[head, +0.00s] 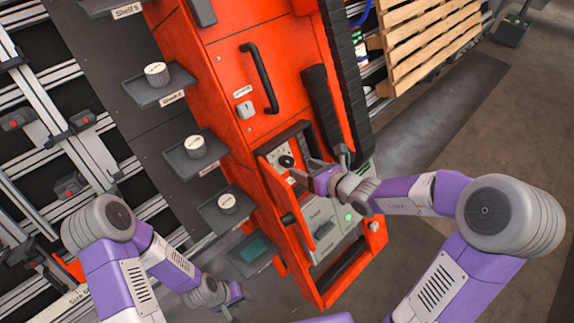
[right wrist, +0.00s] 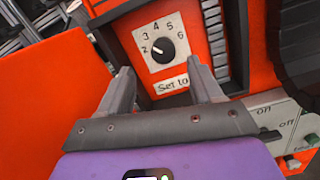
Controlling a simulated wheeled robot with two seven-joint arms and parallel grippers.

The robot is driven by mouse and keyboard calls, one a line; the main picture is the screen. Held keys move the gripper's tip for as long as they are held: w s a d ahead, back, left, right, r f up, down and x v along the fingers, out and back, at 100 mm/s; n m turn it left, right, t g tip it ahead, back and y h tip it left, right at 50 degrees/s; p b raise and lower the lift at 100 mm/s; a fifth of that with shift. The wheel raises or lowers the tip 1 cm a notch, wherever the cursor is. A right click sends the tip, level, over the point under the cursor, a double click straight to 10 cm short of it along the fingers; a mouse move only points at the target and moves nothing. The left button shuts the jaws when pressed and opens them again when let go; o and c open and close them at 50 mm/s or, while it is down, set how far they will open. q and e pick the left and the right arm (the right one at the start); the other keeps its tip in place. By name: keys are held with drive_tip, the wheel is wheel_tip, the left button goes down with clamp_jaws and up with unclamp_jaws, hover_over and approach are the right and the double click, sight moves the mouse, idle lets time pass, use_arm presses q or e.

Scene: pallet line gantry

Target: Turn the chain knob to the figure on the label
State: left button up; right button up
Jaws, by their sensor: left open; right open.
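The black chain knob (right wrist: 163,50) sits on a pale dial plate marked 2 to 6. Its white mark seems to point left, near the 2. The knob also shows in the head view (head: 286,161), inside an opened recess of the orange cabinet. A label (right wrist: 172,86) below it reads "Set to"; the figure after that is hidden by a finger. My right gripper (right wrist: 160,68) is open and empty, its fingertips pointing at the dial plate, below the knob and apart from it. My left gripper (head: 236,294) is open, low and away from the knob.
An orange door (right wrist: 50,80) stands open left of the dial. A grey panel (head: 335,235) with a green light lies below. Shelves with white round pieces (head: 196,147) line the cabinet's left. A black ribbed column (head: 345,70) stands at its right.

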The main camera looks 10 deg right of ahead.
sight(290, 162)
drive_tip(key=x, duration=0.2)
drive_tip(key=b+x, duration=0.1)
drive_tip(key=x, duration=0.2)
drive_tip(key=b+x, duration=0.1)
drive_tip(key=x, duration=0.2)
drive_tip(key=shift+w+d+f, duration=0.1)
drive_tip(key=shift+d+f, duration=0.05)
drive_tip(key=shift+f, duration=0.15)
drive_tip(key=c, duration=1.1)
drive_tip(key=shift+o, duration=0.2)
